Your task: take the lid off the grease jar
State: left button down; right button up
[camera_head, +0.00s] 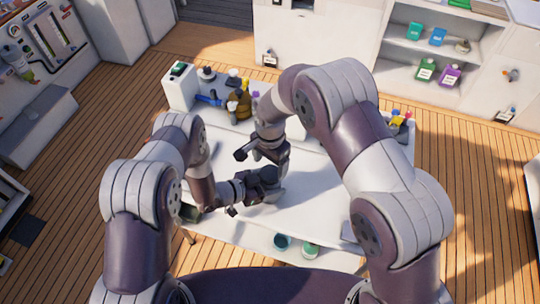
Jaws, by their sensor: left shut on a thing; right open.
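A small dark jar (268,188) stands on the white table near its middle, with a dark round top (268,173) that looks like its lid, seated on it. My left gripper (255,190) reaches in from the left at the jar's side and is shut on the jar. My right gripper (262,158) comes down from above, just behind the jar. Its fingers are spread and hold nothing, close to the lid. The gripper fingers and wrists hide part of the jar.
The white table (310,205) is clear to the right of the jar. Bottles, including a brown one (239,102), and a blue tool (208,99) stand or lie at the back left. Small coloured items (398,120) are at the back right. Pots (282,242) sit below the front edge.

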aim_at(270, 172)
jog(key=shift+f, duration=1.9)
jog(key=c, duration=1.1)
jog(key=n, duration=0.3)
jog(key=o, duration=1.2)
jog(key=shift+c, duration=0.2)
